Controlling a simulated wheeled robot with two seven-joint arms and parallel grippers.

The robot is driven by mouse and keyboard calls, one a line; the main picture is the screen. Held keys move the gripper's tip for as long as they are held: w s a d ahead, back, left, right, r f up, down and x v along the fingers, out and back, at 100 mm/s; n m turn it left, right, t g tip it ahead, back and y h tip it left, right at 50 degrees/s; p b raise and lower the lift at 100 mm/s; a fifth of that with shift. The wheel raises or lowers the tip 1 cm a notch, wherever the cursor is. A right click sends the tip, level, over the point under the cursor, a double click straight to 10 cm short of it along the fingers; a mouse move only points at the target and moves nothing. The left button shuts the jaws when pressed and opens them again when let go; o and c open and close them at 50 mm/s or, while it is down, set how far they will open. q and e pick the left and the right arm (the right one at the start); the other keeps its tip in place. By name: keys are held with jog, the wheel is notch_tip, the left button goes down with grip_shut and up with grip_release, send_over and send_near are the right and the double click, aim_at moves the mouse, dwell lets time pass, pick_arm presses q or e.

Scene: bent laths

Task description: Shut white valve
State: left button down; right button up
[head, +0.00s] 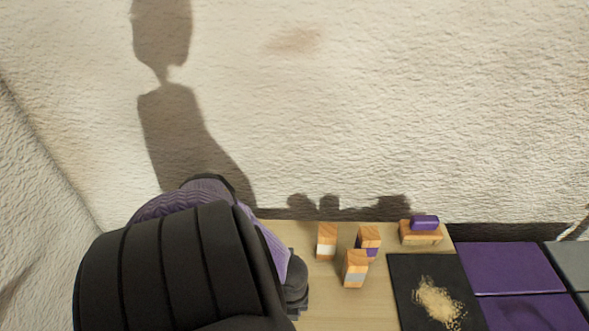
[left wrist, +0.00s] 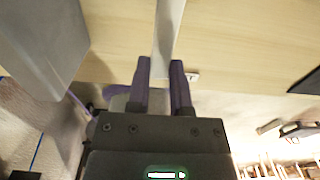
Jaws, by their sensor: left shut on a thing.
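My left gripper (left wrist: 160,68) shows in the left wrist view, with its two dark fingers on either side of a pale, whitish strip (left wrist: 166,30). It is shut on this strip, which runs up past the fingertips against a wooden surface. The strip may be the white valve's lever, but I cannot tell for sure. In the head view my left arm covers the lower left and hides its gripper. No valve body can be made out there. My right gripper is in neither view.
Small wooden blocks with white (head: 326,250), purple (head: 372,252) and grey (head: 354,280) faces stand on the wooden table (head: 330,306). A block (head: 420,239) bearing a purple piece (head: 425,222) is further right. A black mat (head: 405,275) holds tan grains (head: 437,302). Purple panels (head: 510,268) lie beyond.

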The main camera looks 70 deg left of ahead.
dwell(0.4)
pick_arm(q)
jog(key=c, duration=0.5)
grip_release()
jog(key=shift+r, duration=0.35)
notch_tip(320, 180, up, 9)
jog(key=p, duration=0.5)
jog(key=shift+r, duration=0.1)
jog(key=shift+d, duration=0.1)
